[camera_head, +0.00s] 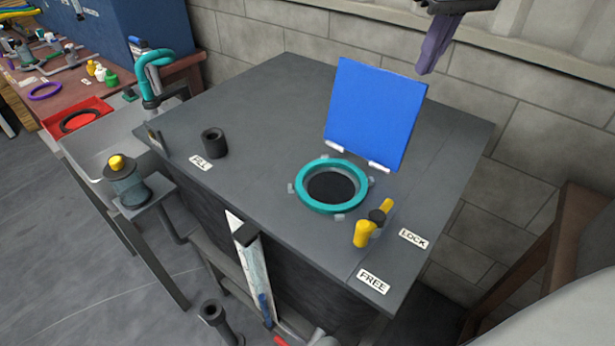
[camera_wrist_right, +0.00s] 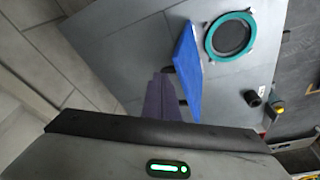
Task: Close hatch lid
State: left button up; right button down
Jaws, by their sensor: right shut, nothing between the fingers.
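The blue hatch lid (camera_head: 374,112) stands raised on two white hinges at the back of the teal-rimmed round opening (camera_head: 331,207). The lid leans slightly back, and the dark opening is uncovered. In the right wrist view the lid (camera_wrist_right: 187,75) shows nearly edge-on beside the teal ring (camera_wrist_right: 207,40). My right gripper (camera_head: 430,62) is above and behind the lid at the top right, its purple fingers shut and empty. The fingers (camera_wrist_right: 163,90) show left of the lid in the wrist view; whether they touch it I cannot tell. My left gripper is not in view.
A yellow-handled latch (camera_head: 368,228) stands in front of the opening, near LOCK (camera_head: 413,238) and FREE (camera_head: 373,281) labels. A black cylinder (camera_head: 214,143) stands by the FILL label. A block wall runs behind the grey cabinet top (camera_head: 262,105). A cluttered bench is at the left.

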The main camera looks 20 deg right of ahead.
aim_at(424, 89)
jog(key=shift+f, duration=0.1)
jog(key=shift+s+a+f, duration=0.4)
jog(key=shift+f, duration=0.7)
jog(key=shift+s+a+f, duration=0.4)
jog(key=shift+a+f, duration=0.05)
jog(key=shift+f, duration=0.65)
jog(key=shift+s+a+f, duration=0.4)
jog(key=shift+f, duration=0.7)
jog(key=shift+s+a+r, duration=0.75)
jog(key=shift+s+a, duration=1.35)
jog(key=shift+a, duration=1.55)
notch_tip(424, 89, up, 6)
jog(key=w, duration=0.2)
jog(key=shift+d+r, duration=0.15)
jog(key=shift+d, duration=0.3)
jog(key=shift+r, duration=0.1)
